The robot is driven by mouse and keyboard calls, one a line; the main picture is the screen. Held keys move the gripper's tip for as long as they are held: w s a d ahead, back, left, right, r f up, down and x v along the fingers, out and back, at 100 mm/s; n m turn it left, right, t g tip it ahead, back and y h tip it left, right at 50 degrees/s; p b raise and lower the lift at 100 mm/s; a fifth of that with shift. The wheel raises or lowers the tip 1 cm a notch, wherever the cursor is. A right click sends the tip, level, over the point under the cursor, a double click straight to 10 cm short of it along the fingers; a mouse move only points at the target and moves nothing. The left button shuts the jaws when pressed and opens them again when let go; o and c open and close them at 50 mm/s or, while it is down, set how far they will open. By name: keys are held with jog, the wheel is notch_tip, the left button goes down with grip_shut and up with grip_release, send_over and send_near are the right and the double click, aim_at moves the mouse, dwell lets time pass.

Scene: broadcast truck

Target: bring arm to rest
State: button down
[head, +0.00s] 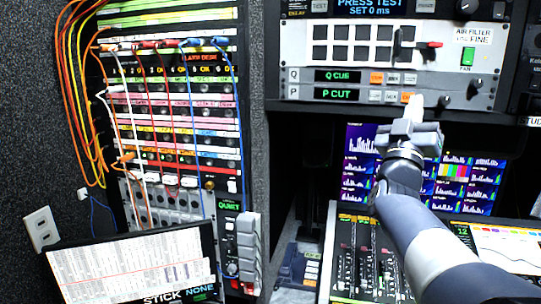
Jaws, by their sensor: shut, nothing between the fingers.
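My arm reaches in from the lower right of the head view, and my gripper (415,105) is at its far end, pointing up. The gripper is shut with nothing seen between its fingers. Its tip overlaps the lower edge of the rack panel with the "Q CUE" and "P CUT" displays (347,94) in the picture. I cannot tell whether it touches the panel. The arm hides part of the monitor and the mixing desk behind it.
A patch bay (170,125) with coloured cables stands at the left. A tilted screen (130,270) is at the lower left. A monitor with level graphs (362,150) and a mixing desk (350,262) lie behind my arm. A red-tipped lever (432,44) sticks out of the upper panel.

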jog(key=shift+w+r+p, duration=0.1)
jog(key=shift+r+p, duration=0.1)
jog(key=shift+p, duration=0.2)
jog(key=shift+s+a+f+b, duration=0.1)
jog(key=shift+s+a+b, duration=0.15)
jog(key=shift+s+b, duration=0.45)
jog(key=shift+s+a+f+b, duration=0.1)
jog(key=shift+s+a+b, duration=0.25)
jog(key=shift+s, duration=0.75)
jog(key=shift+s+a+f+b, duration=0.1)
jog(key=shift+s+a+b, duration=0.1)
jog(key=shift+s+b, duration=0.5)
jog(key=shift+s, duration=0.2)
jog(key=shift+w, duration=0.1)
jog(key=w, duration=0.2)
jog(key=w+d+b, duration=0.1)
jog(key=w, duration=0.1)
jog(key=shift+w+d+f, duration=0.2)
jog(key=shift+w, duration=0.05)
